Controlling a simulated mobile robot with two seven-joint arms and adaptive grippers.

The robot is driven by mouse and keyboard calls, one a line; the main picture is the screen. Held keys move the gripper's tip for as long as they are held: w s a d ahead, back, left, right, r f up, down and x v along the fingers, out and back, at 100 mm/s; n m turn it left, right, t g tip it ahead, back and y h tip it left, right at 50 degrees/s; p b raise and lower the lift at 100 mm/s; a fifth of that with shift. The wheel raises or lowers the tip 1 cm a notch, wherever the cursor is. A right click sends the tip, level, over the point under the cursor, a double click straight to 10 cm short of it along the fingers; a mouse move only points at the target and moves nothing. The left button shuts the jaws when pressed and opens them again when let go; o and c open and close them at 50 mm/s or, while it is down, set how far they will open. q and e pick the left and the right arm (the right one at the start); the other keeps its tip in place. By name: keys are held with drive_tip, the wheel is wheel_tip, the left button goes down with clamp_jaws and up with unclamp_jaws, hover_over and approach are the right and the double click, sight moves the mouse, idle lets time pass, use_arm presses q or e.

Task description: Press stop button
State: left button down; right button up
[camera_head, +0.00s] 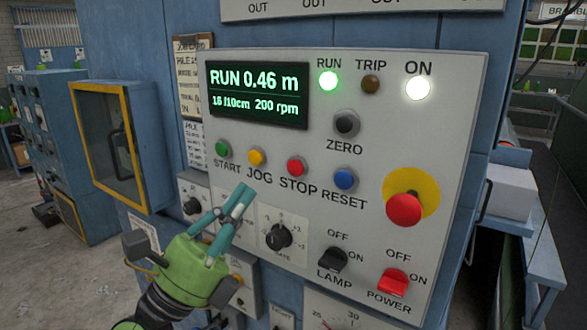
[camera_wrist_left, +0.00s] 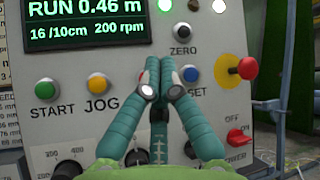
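The red STOP button (camera_head: 296,166) sits on the grey control panel (camera_head: 408,130), between the yellow JOG button (camera_head: 257,157) and the blue RESET button (camera_head: 345,179). My left gripper (camera_head: 238,192) is in front of the panel, below and left of STOP in the head view, with nothing held. In the left wrist view its teal fingers (camera_wrist_left: 161,62) converge with tips together and cover the STOP button and its label. Contact with the panel cannot be told. The display (camera_head: 257,93) reads RUN 0.46 m; the green RUN lamp (camera_head: 328,81) is lit. My right gripper is out of view.
A red mushroom button (camera_head: 404,209) on a yellow disc protrudes at the panel's right. The green START button (camera_head: 222,149), rotary knob (camera_head: 279,236), black LAMP switch (camera_head: 332,261) and red POWER switch (camera_head: 393,282) are nearby. A yellow-framed cabinet (camera_head: 110,135) stands left.

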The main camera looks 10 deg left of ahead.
sight(296, 168)
use_arm(q)
drive_tip(key=shift+w+d+b, duration=0.25)
drive_tip(key=shift+w+d, duration=0.2)
drive_tip(key=shift+w, duration=0.85)
drive_tip(key=shift+w+d+b, duration=0.2)
drive_tip(key=shift+w+d, duration=0.3)
drive_tip(key=shift+w, duration=0.8)
drive_tip(key=shift+w+d+b, duration=0.25)
drive_tip(key=shift+w+d, duration=0.2)
drive_tip(key=shift+w, duration=0.85)
drive_tip(key=shift+w, duration=0.1)
drive_tip(key=shift+w+d, duration=0.15)
drive_tip(key=shift+w, duration=0.2)
drive_tip(key=shift+w+d+b, duration=0.15)
drive_tip(key=shift+w+b, duration=0.2)
drive_tip(key=shift+w, duration=0.05)
drive_tip(key=shift+s, duration=0.15)
drive_tip(key=shift+s+a+p, duration=0.3)
drive_tip(key=shift+s+p, duration=0.05)
drive_tip(key=shift+s, duration=0.3)
